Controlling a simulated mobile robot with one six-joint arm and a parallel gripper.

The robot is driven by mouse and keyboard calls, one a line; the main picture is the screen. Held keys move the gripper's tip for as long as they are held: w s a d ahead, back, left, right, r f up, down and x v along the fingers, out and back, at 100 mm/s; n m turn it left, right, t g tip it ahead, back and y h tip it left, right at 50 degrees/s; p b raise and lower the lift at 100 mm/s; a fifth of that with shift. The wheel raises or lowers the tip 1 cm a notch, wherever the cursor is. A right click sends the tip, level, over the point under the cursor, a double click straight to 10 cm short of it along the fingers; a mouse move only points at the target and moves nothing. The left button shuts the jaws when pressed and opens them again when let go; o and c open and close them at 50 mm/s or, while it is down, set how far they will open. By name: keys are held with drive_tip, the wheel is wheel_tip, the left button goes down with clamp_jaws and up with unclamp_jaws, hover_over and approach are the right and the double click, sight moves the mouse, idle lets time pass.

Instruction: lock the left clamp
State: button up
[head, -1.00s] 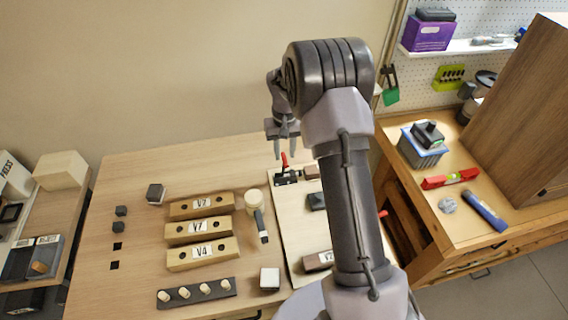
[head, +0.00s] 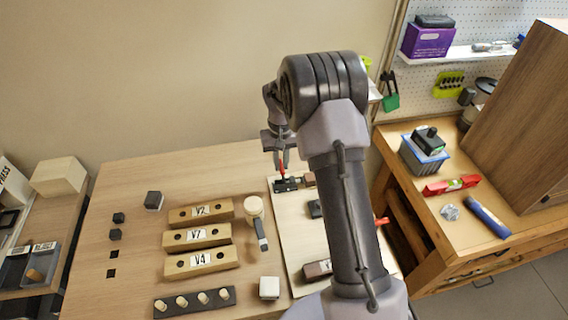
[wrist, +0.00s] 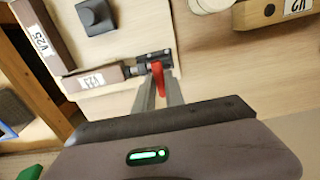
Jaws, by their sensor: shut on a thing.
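The left clamp (head: 287,185) is a small black toggle clamp with a red handle (head: 282,168), fixed at the far left of a pale board (head: 284,229). In the wrist view the black clamp base (wrist: 146,57) sits at the end of a brown block labelled V23 (wrist: 98,81). The red handle (wrist: 157,76) stands up between my two fingers there. My gripper (head: 280,163) is shut on the red handle, just above the clamp base. My arm hides much of the board in the head view.
Wooden blocks labelled V2 (head: 201,212), V7 and V4 lie left of the board, beside a cream round-headed tool (head: 254,207). A black square piece (wrist: 95,16) lies on the board. A red-ended part (head: 382,221) shows right of my arm. The table's back left is clear.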

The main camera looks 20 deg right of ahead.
drive_tip(key=shift+a, duration=0.1)
drive_tip(key=shift+w+a+f, duration=0.1)
drive_tip(key=shift+a+f, duration=0.1)
drive_tip(key=shift+a, duration=0.3)
drive_tip(key=shift+o, duration=0.2)
drive_tip(key=shift+w+a+f+b, duration=0.1)
drive_tip(key=shift+a+f+b, duration=0.35)
drive_tip(key=shift+a, duration=0.1)
drive_tip(key=shift+o, duration=0.3)
drive_tip(key=shift+w+a+f+b, duration=0.1)
drive_tip(key=shift+a+f+b, duration=0.35)
drive_tip(key=shift+a, duration=0.1)
